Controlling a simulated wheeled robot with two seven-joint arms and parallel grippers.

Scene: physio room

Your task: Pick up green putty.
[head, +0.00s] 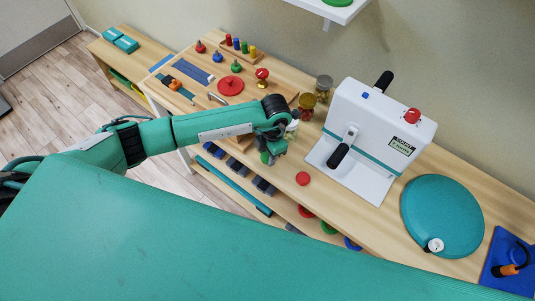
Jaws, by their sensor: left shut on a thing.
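My left gripper (271,156) points down over the front part of the wooden table. It is shut on the green putty (265,157), a small green piece that shows at its fingertips. The fingers hide part of it. I cannot tell whether the putty touches the table or is just above it. My right gripper is not in view.
A red disc (303,178) lies on the table right of my gripper. A white hand-crank machine (372,130) stands further right, then a teal round cushion (443,217). Small jars (307,104) and a peg board (240,48) stand behind. A lower shelf holds weights (263,186).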

